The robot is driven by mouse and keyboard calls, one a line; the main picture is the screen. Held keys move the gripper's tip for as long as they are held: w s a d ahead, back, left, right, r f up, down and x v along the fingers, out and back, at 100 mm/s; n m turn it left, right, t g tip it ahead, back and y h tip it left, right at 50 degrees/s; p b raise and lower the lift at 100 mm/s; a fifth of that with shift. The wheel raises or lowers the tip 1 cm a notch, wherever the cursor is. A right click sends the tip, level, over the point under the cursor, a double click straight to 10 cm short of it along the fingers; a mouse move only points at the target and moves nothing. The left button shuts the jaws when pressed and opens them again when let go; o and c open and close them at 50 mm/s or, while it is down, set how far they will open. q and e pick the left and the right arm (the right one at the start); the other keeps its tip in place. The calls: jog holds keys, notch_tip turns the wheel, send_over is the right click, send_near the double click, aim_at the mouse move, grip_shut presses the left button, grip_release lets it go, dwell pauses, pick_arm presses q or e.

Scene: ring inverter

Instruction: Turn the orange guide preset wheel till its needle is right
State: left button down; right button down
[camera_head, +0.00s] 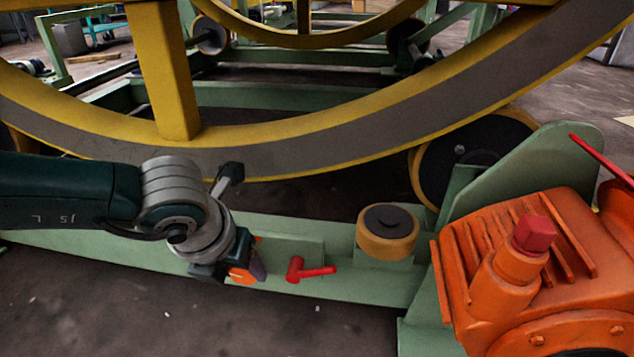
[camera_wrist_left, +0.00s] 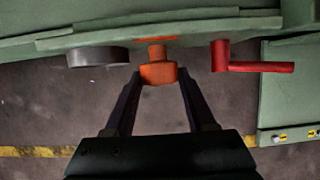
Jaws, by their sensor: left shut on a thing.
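The orange guide preset wheel (camera_wrist_left: 158,73) sticks out from the side of the green frame in the left wrist view. The two dark fingers of my left gripper (camera_wrist_left: 159,78) are on either side of it, shut on it. In the head view, my left gripper (camera_head: 248,268) is low at the frame's side, and a bit of the orange wheel (camera_head: 241,275) shows, the rest hidden by the gripper. I cannot make out the needle or its scale in either view. My right gripper is not in view.
A red lever (camera_head: 297,270) is close to the right of the wheel; it also shows in the left wrist view (camera_wrist_left: 221,56). A grey disc (camera_wrist_left: 98,57) is to its left. A yellow-rimmed roller (camera_head: 388,238) and orange gearbox (camera_head: 540,260) stand farther right. The big ring (camera_head: 300,150) arches above.

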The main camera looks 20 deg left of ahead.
pick_arm(q)
jog(key=y, duration=0.2)
jog(key=shift+w+d+f+m+g+y, duration=0.1)
jog(key=shift+w+d+m+g+y, duration=0.05)
jog(key=shift+d+m+g+y, duration=0.15)
jog(key=shift+d+m+g+y+b, duration=0.15)
jog(key=shift+m+g+y+b, duration=0.15)
jog(key=shift+y+b, duration=1.1)
jog(key=shift+c, duration=1.1)
grip_release()
